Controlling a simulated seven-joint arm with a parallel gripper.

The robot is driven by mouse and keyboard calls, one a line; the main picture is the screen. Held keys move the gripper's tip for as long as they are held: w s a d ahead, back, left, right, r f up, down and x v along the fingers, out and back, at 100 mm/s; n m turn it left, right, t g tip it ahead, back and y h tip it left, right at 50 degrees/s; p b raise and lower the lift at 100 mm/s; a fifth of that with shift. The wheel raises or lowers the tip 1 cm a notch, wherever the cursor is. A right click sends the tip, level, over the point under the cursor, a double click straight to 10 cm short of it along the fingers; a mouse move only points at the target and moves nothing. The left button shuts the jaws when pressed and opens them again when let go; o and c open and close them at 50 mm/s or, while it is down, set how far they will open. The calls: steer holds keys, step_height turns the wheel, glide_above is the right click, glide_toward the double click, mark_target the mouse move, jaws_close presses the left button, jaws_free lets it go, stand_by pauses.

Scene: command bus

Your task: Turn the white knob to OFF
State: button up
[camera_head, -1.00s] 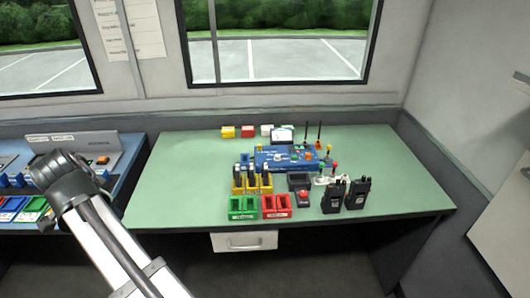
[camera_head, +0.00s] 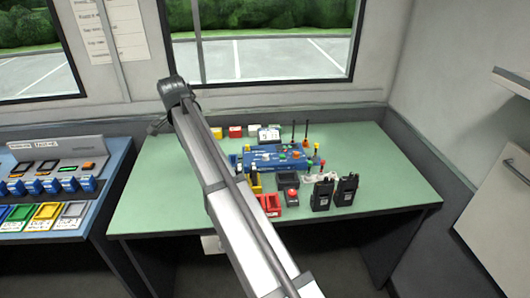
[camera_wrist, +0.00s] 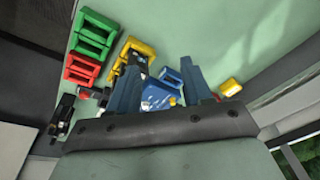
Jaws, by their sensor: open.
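The blue control panel (camera_head: 275,160) stands on the green table, with several small coloured knobs and buttons on top. A small pale spot on it may be the white knob, but it is too small to make out its setting. In the wrist view part of the blue panel (camera_wrist: 157,96) shows between my fingers, farther off; I cannot pick out the white knob there. My gripper (camera_wrist: 160,82) is open, with two blue fingers apart and nothing held. In the head view my arm end is at the table's back left, left of the panel; the fingers are largely hidden.
Two black radios (camera_head: 334,193), a red button box (camera_head: 291,196) and a red tray (camera_head: 269,205) stand in front of the panel. Two antennas rise behind it. A green tray (camera_wrist: 93,33) and a yellow rack (camera_wrist: 134,54) show in the wrist view. The table's right side is clear.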

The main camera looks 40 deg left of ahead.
steer(key=w+d+m, duration=0.1)
steer(key=w+d, duration=0.1)
steer(key=w, duration=1.3)
steer(key=m+g+h, duration=0.1)
steer(key=m+g, duration=0.1)
glide_above(265, 155)
steer(key=f, duration=0.2)
step_height(265, 155, down, 13)
steer(key=shift+w+f, duration=0.1)
steer(key=shift+c, duration=0.2)
jaws_close()
